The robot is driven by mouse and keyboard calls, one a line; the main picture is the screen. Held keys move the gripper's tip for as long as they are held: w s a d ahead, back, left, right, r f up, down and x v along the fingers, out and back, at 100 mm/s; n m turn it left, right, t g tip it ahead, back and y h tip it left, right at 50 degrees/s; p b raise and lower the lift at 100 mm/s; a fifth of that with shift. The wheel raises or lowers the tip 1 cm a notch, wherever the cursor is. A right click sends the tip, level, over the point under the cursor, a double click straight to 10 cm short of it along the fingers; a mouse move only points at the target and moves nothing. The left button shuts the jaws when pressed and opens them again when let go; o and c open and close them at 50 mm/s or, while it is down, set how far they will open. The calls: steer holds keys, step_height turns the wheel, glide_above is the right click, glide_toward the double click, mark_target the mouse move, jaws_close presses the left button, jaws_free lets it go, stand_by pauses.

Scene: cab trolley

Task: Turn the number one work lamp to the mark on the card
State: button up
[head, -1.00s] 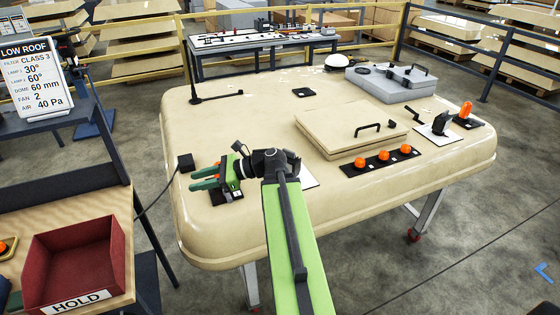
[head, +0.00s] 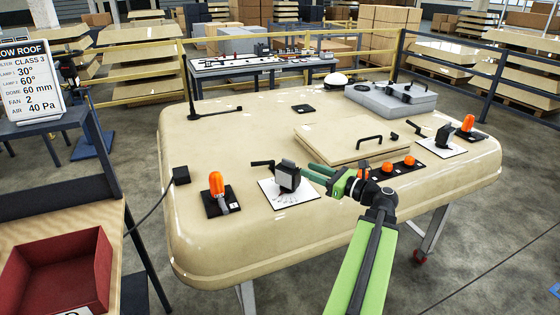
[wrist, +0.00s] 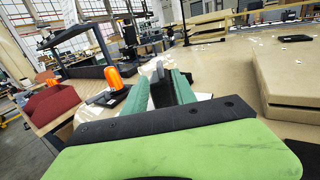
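The near work lamp (head: 288,177) is a dark box head on a grey bracket, standing on a white plate with scale marks (head: 290,197). A second work lamp (head: 443,134) stands on a white plate at the far right. I cannot read their numbers. In the wrist view my gripper (wrist: 164,80) is open, with the lamp (wrist: 158,70) showing between and beyond the fingertips. Contact is unclear.
An orange beacon (head: 217,186) stands left of the near lamp. Several orange beacons (head: 387,168) stand in a row behind my wrist. A raised hatch (head: 350,142) with a black handle lies behind my gripper. A red bin (head: 60,268) is at the lower left.

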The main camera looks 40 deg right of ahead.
mark_target(281, 163)
steer(key=w, duration=0.4)
steer(key=w+a, duration=0.1)
steer(key=w, duration=0.7)
steer(key=shift+w+a, duration=0.15)
steer(key=shift+a, duration=0.25)
steer(key=shift+c, duration=0.2)
jaws_close()
